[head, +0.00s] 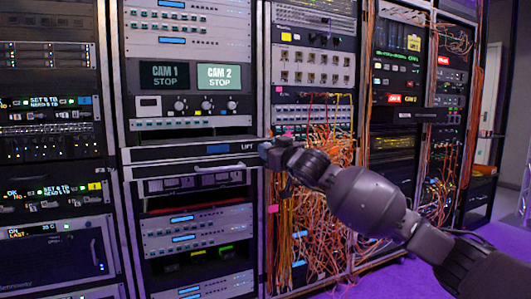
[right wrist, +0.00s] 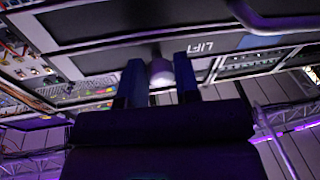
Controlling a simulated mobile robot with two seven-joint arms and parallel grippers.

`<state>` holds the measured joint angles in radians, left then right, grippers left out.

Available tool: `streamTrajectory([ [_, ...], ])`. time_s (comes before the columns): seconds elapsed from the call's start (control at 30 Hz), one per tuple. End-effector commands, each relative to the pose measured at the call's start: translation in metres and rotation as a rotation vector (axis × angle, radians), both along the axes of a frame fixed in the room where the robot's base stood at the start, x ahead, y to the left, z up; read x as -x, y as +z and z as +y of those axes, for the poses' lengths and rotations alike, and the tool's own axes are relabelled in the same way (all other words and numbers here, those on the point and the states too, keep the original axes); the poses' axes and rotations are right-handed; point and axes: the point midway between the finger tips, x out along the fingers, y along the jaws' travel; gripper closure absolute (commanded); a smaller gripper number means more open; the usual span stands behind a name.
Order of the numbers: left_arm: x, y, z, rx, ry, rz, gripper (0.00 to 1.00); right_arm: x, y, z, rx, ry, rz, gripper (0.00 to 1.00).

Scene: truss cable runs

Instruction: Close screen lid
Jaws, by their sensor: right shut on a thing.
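The screen lid (head: 165,157) is a dark, flat bar marked LIFT with a small blue label. It spans the second rack, below the control panel. My right gripper (head: 272,154) is at the bar's right end, its arm coming in from the right. In the right wrist view, the gripper (right wrist: 158,82) has its two fingers on either side of a pale round knob (right wrist: 160,70). The knob is on the dark lid (right wrist: 110,62), beside the LIFT lettering. The gripper is shut on the knob. In the head view the knob is hidden by the gripper. My left gripper is not shown.
Above the lid are screens reading CAM 1 STOP (head: 165,75) and CAM 2 STOP (head: 219,77), over a knob panel (head: 190,106). A grey drawer-like unit (head: 195,182) is just below. Loose orange cables (head: 312,235) hang close behind and below my right arm.

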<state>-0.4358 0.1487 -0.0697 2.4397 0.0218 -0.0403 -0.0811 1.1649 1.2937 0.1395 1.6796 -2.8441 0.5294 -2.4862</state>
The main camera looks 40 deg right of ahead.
Motion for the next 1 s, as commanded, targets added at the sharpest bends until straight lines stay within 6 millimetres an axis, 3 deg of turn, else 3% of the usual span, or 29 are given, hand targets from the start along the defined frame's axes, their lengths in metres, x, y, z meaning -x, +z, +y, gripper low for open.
streamTrajectory([
  [0.1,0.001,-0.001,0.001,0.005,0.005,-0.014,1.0,-0.004,-0.012,-0.003,0.001,0.001,-0.006,1.0],
  [0.67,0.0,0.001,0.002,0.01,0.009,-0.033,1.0,-0.008,-0.023,-0.006,0.004,0.002,-0.007,1.0],
  [0.7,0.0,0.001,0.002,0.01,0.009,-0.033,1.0,-0.008,-0.024,-0.006,0.004,0.002,-0.006,0.69],
  [0.83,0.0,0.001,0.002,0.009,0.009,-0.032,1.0,-0.007,-0.021,-0.006,0.004,0.002,-0.009,0.49],
  [1.0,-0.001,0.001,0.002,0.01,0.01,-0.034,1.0,-0.007,-0.016,-0.006,0.006,0.001,-0.018,0.47],
])
